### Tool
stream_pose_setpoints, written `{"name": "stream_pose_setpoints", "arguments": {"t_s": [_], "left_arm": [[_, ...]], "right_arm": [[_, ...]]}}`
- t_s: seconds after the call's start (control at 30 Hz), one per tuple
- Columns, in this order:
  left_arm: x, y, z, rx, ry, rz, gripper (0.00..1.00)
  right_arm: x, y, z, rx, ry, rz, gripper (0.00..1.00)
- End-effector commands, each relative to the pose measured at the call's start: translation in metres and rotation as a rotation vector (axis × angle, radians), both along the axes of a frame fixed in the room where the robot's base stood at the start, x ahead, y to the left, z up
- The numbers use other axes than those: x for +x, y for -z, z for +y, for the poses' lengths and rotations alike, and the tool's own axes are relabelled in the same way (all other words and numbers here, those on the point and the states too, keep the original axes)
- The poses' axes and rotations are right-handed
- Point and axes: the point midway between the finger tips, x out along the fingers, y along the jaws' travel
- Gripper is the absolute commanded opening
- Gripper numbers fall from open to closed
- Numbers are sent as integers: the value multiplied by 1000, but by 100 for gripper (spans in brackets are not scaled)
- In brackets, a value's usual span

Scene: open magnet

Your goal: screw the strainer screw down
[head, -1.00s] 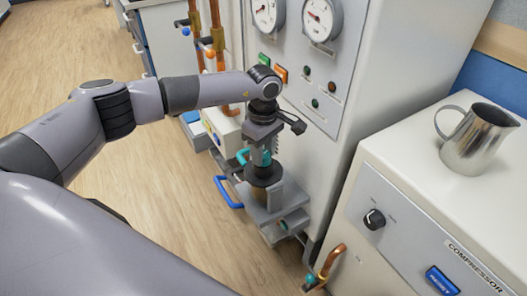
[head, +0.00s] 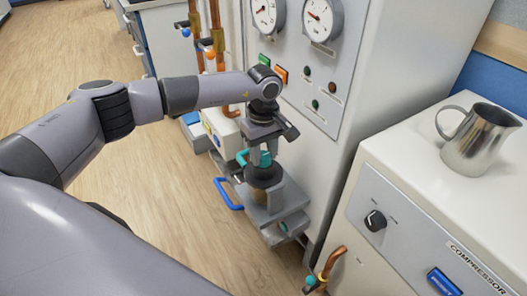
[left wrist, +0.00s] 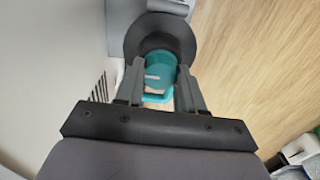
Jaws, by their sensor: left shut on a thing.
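The teal strainer screw (head: 265,159) stands upright on a dark round collar (head: 263,176) above a grey metal block (head: 280,208) on the cabinet's front. In the left wrist view the screw (left wrist: 158,70) shows a round teal body with a bar-like loop, in front of the dark collar (left wrist: 160,34). My left gripper (head: 261,157) points straight down over it. Its two fingers (left wrist: 160,85) are shut on the screw from both sides. The fingers hide part of the screw, and its thread is hidden. My right gripper is in neither view.
The cabinet (head: 350,120) with gauges rises close behind my gripper. A blue handle (head: 228,194) sticks out at the block's left. The compressor (head: 410,215), with a metal jug (head: 482,138) on top, stands to the right. Open wooden floor (head: 165,215) lies to the left.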

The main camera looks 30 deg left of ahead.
Motion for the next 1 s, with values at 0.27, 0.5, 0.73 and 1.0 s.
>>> {"name": "stream_pose_setpoints", "arguments": {"t_s": [0.27, 0.5, 0.73, 1.0], "left_arm": [[0, 0, 0, 1, 1, -1, 63], [0, -4, 0, 0, 0, -1, 63], [1, -39, 0, -2, 1, -3, 63], [0, -70, 0, 0, 1, -1, 63]], "right_arm": [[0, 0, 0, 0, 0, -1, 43], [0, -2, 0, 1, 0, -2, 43], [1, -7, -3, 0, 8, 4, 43], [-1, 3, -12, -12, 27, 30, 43]]}}
